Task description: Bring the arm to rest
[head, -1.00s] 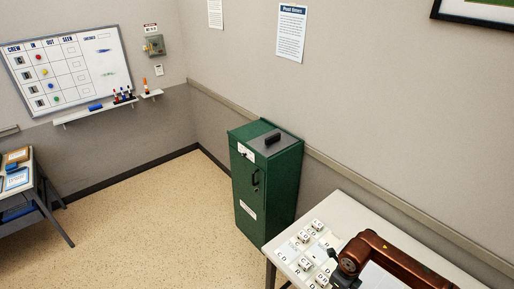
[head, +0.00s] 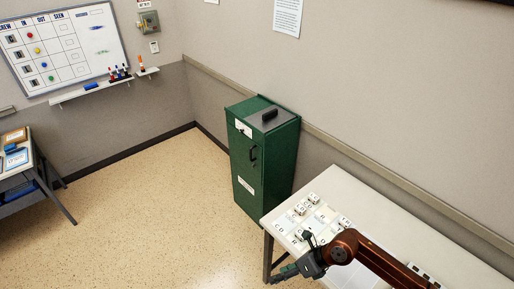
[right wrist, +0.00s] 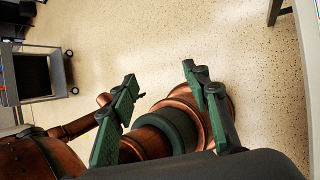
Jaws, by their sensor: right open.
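My right arm, copper coloured, comes in from the lower right of the head view over the white table (head: 345,190). My right gripper (head: 284,275) is at the table's near left corner, apart from the letter tiles (head: 310,215). In the right wrist view its two green fingers (right wrist: 158,100) stand wide apart with nothing between them. Beyond them show copper and green links of my own body and the speckled floor (right wrist: 240,45). My left gripper is not in the head view.
A green cabinet (head: 262,165) stands against the wall behind the table. A whiteboard (head: 62,45) hangs at the left above a marker ledge (head: 105,88). A desk (head: 35,178) stands at the left edge. A grey cart (right wrist: 40,72) shows in the right wrist view. The middle floor is clear.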

